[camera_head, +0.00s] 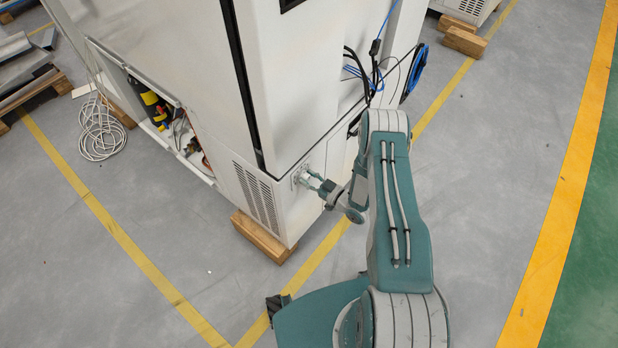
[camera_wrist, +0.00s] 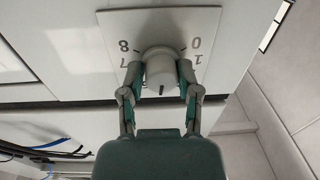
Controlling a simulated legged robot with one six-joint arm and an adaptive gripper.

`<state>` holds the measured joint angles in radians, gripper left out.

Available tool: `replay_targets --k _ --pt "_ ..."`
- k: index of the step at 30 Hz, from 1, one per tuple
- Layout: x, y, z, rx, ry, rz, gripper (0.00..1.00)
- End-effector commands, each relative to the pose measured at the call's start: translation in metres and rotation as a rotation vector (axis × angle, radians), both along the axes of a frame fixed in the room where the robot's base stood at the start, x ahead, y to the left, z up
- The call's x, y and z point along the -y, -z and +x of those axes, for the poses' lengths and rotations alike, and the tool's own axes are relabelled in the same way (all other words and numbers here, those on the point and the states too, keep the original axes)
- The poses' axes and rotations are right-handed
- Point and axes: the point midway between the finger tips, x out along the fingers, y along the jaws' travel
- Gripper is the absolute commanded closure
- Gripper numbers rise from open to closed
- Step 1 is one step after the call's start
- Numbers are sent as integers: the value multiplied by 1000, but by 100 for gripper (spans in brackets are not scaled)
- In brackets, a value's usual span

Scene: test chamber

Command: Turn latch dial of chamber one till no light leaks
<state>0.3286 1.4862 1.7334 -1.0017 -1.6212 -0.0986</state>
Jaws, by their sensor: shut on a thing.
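In the wrist view 8, 7, 0 and 1 show upside down, and a dark mark is on the knob's lower front. My gripper (camera_wrist: 160,82) has one finger on each side of the knob and is shut on it. In the head view my gripper (camera_head: 318,185) reaches the lower front of the white chamber (camera_head: 300,80), at the dial plate. The dial is mostly hidden there by the fingers. I see no light leaking in either view.
The chamber stands on wooden blocks (camera_head: 262,237). Blue and black cables (camera_head: 375,72) hang on its right side. An open side bay (camera_head: 160,115) shows parts inside. A white cable coil (camera_head: 102,130) lies on the floor at left. The grey floor at right is clear.

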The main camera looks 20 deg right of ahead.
Motion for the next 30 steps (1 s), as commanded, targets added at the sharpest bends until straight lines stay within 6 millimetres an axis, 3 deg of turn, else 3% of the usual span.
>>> replay_targets --k 6,17,18,19,30 --pt "-3 -1 3 -72 -6 101 100" --pt "-3 -2 3 -80 -8 114 100" --pt "-3 -2 4 -80 -8 114 39" --pt "-3 -2 3 -80 -8 114 26" --pt "0 -1 1 -83 -4 118 26"
